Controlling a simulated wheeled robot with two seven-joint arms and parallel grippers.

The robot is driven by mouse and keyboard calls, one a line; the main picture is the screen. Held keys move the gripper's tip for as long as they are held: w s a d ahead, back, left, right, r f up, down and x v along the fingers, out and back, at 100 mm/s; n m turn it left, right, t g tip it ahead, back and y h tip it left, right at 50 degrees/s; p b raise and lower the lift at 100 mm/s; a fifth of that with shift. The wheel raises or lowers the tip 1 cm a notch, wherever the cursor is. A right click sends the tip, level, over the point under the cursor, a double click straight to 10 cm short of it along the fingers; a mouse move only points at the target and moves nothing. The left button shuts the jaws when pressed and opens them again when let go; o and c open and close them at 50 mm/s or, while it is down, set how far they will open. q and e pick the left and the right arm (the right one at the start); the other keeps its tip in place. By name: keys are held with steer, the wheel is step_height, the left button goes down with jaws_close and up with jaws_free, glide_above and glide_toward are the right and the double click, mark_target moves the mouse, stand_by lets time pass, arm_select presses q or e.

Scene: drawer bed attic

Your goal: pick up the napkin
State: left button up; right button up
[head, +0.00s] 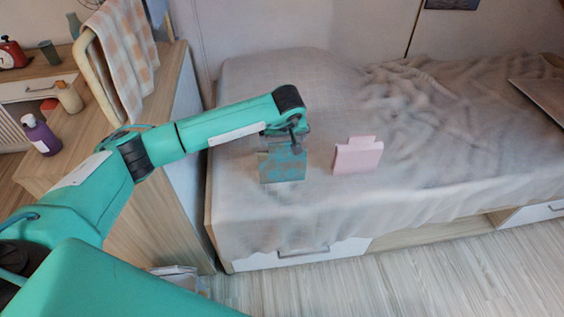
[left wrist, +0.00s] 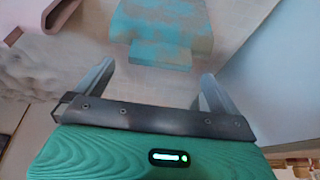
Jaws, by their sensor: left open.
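A flat teal-and-brown patterned piece (head: 283,167) with a narrower tab at its top, which may be the napkin, is at the front of the bed. A pink piece (head: 357,157) of similar shape is to its right. My left gripper (head: 298,143) is at the teal piece's upper edge in the head view and hides a little of it. In the left wrist view the teal piece (left wrist: 160,45) lies ahead of the open, empty fingers (left wrist: 158,70), apart from them. The pink piece (left wrist: 38,18) is at the upper left there. My right gripper is not in view.
The bed (head: 310,210) has a rumpled grey cover, mostly clear. A wooden desk (head: 95,110) at left carries a purple bottle (head: 41,134) and other small items. A checkered cloth (head: 127,55) hangs over a chair back. A dark flat object (head: 545,95) lies at far right.

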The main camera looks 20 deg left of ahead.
mark_target(282, 143)
arm_select(q)
steer(key=shift+w+a+f, duration=0.1)
steer(key=shift+w+f, duration=0.1)
steer(key=shift+f, duration=0.35)
steer(key=x, duration=0.4)
steer(key=shift+w+a+f+p, duration=0.1)
steer(key=shift+f+p, duration=0.1)
steer(key=shift+p, duration=0.1)
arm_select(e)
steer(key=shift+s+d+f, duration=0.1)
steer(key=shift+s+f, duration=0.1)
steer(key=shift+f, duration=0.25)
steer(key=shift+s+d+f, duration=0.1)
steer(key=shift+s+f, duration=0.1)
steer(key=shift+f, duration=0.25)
arm_select(q)
steer(key=shift+c, duration=0.2)
steer(key=c, duration=1.1)
steer(key=shift+c, duration=0.2)
steer(key=shift+r, duration=0.2)
